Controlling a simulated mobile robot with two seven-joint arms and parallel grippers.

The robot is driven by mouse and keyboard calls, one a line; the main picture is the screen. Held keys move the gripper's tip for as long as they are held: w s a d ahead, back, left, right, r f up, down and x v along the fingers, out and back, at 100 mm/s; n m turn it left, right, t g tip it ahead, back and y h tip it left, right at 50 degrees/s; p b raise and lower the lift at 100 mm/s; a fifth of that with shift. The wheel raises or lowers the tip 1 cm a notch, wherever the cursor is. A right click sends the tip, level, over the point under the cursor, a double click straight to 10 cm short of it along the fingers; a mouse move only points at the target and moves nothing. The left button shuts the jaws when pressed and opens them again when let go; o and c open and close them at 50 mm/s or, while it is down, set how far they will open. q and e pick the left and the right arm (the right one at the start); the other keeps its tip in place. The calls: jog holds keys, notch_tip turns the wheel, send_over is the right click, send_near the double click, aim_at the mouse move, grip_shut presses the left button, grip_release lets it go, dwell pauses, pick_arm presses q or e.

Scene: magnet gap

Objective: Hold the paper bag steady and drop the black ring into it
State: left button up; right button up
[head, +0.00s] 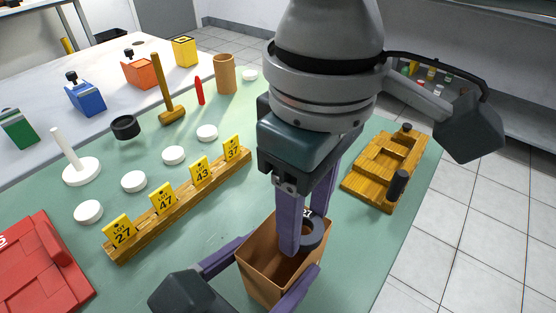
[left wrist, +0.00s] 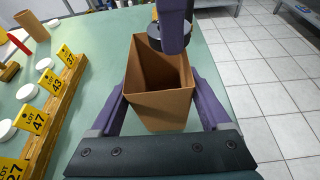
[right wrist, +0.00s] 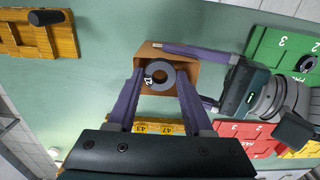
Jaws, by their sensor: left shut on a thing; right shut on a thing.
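The brown paper bag (head: 262,272) stands open and upright near the front edge of the green table. My left gripper (head: 280,254) has one finger on each side of the bag and is shut on it; the bag also shows between its fingers in the left wrist view (left wrist: 160,104). My right gripper (head: 304,236) comes from above and is shut on the black ring (head: 313,235), which has a small white mark. In the right wrist view the ring (right wrist: 160,75) appears over the bag's mouth. The head view partly hides the ring behind a finger.
A wooden rack (head: 185,205) with yellow numbered tags stands left of the bag, with several white discs beyond it. A wooden tray with black knobs (head: 388,170) lies to the right. A red board (head: 40,268) is at the left. A mallet (head: 170,115) stands farther back.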

jog(key=shift+f, duration=0.25)
jog(key=o, duration=1.3)
jog(key=shift+o, duration=0.2)
notch_tip(320, 180, up, 12)
